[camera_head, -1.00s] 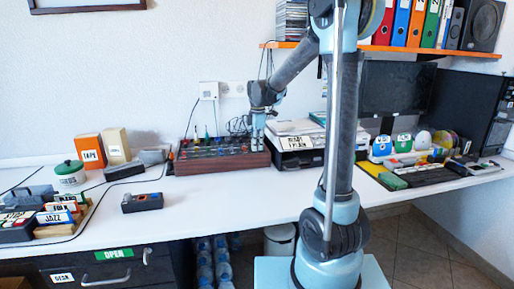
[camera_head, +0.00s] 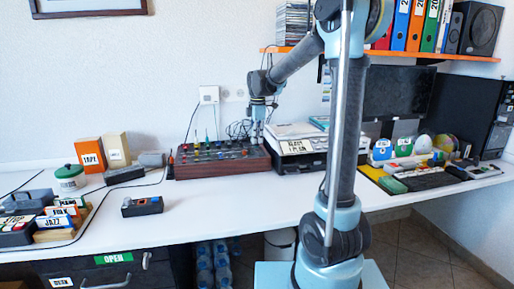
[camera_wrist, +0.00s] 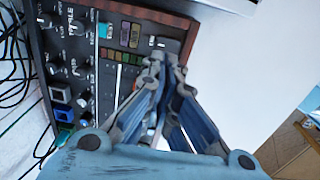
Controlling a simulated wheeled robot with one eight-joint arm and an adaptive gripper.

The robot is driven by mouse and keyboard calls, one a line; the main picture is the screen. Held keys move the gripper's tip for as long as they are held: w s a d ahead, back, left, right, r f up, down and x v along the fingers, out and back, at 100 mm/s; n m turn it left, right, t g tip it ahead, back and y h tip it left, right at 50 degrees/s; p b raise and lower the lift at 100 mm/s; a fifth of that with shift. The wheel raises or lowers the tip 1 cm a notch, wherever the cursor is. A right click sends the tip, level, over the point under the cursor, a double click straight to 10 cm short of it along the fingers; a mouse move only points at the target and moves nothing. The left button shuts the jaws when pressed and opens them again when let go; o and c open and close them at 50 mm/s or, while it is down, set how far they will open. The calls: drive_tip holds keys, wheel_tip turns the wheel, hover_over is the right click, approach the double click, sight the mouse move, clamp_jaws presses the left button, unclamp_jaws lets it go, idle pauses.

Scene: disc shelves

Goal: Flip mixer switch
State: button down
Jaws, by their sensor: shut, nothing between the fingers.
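The mixer (camera_head: 215,168) is a dark panel with wooden sides and rows of coloured knobs, lying on the white table against the wall. In the wrist view, its panel (camera_wrist: 92,62) shows knobs, small coloured buttons and a meter-like strip. A small dark part (camera_wrist: 166,44), perhaps the switch, sits near the panel's corner just beyond my fingertips. My gripper (camera_wrist: 163,68) is shut and empty, over that corner. In the head view, my gripper (camera_head: 257,143) points down at the mixer's right end. The fingers hide part of the panel, and I cannot tell whether they touch it.
A printer-like box (camera_head: 299,146) stands close to the right of the mixer. Cables (camera_head: 238,128) hang on the wall behind it. A small black box (camera_head: 142,206) lies in front to the left. The front middle of the table is clear.

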wheel_tip(320, 180, up, 9)
drive_tip(key=shift+s+d, duration=0.15)
drive_tip(key=shift+s, duration=0.3)
drive_tip(key=shift+s+f, duration=0.1)
